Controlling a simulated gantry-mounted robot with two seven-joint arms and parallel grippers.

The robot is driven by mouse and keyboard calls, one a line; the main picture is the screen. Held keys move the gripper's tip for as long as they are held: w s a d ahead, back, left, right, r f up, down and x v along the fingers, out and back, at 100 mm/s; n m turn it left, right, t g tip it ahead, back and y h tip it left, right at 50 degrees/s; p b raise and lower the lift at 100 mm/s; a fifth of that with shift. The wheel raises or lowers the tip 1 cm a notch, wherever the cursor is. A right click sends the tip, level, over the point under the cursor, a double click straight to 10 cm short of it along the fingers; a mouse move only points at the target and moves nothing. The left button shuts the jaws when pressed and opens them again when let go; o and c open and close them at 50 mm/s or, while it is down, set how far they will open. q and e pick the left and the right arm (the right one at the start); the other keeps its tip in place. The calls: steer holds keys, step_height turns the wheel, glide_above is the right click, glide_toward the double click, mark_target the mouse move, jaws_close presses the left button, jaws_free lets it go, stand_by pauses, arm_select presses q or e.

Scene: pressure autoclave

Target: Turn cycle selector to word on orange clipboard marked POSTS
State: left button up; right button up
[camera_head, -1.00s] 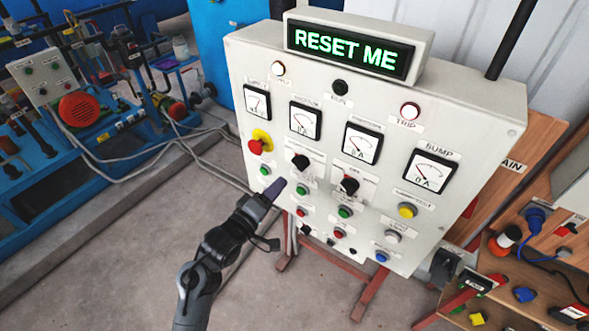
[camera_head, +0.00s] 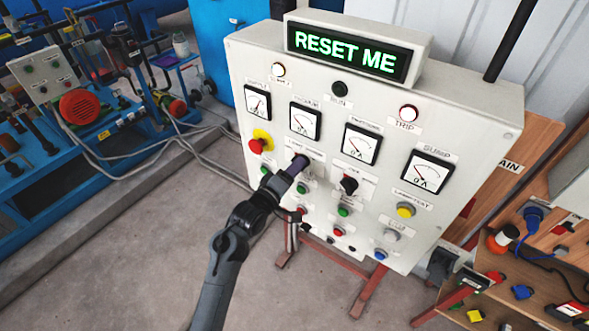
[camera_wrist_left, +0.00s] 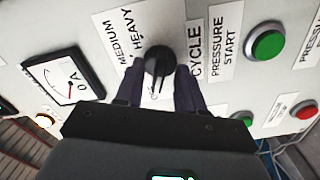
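The cycle selector (camera_wrist_left: 157,62) is a black rotary knob on the pale control panel (camera_head: 262,55). In the left wrist view, MEDIUM and HEAVY are printed left of it and a CYCLE label (camera_wrist_left: 196,50) is on its right. My left gripper (camera_wrist_left: 160,78) is open, with one dark finger on each side of the knob; I cannot tell whether they touch it. In the head view my left gripper (camera_head: 296,167) reaches the panel below the gauges and largely hides the knob. My right gripper is out of view. I cannot make out an orange clipboard.
The panel display (camera_head: 345,50) reads RESET ME. A second black selector (camera_head: 348,185) and several buttons are to the right and below. A green button (camera_wrist_left: 267,45) is near the gripper in the wrist view. A wooden shelf (camera_head: 515,265) with connectors stands at the right.

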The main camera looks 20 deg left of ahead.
arm_select(q)
jaws_close()
steer(key=shift+m, duration=0.3)
steer(key=shift+m+b, duration=0.35)
steer(key=shift+m, duration=12.75)
